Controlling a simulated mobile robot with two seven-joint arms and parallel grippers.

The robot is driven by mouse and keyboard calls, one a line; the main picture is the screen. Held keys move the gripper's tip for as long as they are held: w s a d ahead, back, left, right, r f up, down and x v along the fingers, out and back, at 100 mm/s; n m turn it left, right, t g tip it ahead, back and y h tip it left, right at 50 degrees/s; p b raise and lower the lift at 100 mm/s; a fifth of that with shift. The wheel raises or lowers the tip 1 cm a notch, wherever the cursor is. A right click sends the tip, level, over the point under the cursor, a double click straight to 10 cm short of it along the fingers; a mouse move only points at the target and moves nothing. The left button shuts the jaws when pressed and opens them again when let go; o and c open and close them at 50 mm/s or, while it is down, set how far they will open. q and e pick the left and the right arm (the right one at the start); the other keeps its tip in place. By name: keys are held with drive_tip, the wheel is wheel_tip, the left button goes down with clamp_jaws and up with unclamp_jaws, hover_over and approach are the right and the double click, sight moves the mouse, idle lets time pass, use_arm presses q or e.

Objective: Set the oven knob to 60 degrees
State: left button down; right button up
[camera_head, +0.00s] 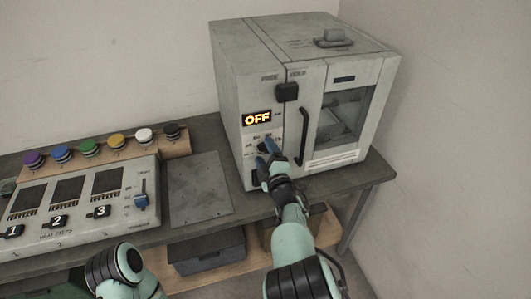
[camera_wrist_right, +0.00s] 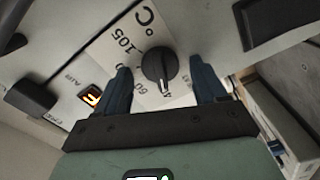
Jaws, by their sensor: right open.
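The oven (camera_head: 300,95) is a pale box at the back right of the bench, and its lit display (camera_head: 257,118) reads OFF. The black oven knob (camera_wrist_right: 158,64) sits on a pale dial plate marked 60, 105 and °C. Its white mark points down in the wrist view, beside the 60, toward a partly hidden label. My right gripper (camera_head: 265,153) is at the oven's front panel below the display. In the wrist view its two blue fingers (camera_wrist_right: 162,80) are open, one on each side of the knob, with gaps showing. My left gripper is out of view.
A black vertical door handle (camera_head: 303,137) stands right of the panel, and a black block (camera_head: 287,92) sits above the display. A control box (camera_head: 80,205) with numbered panels and a row of coloured knobs is at left. A flat grey plate (camera_head: 200,187) lies between.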

drive_tip(key=shift+w, duration=0.1)
drive_tip(key=c, duration=1)
drive_tip(key=shift+c, duration=0.2)
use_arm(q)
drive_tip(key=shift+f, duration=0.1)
use_arm(e)
drive_tip(key=shift+d+f+m+b, duration=0.1)
drive_tip(key=shift+m+b, duration=1.1)
drive_tip(key=shift+b, duration=0.05)
drive_tip(key=shift+m+b, duration=1.2)
use_arm(q)
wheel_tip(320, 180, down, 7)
drive_tip(key=b, duration=0.3)
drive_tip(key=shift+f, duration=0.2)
use_arm(e)
drive_tip(key=m, duration=0.4)
use_arm(q)
drive_tip(key=shift+b, duration=0.3)
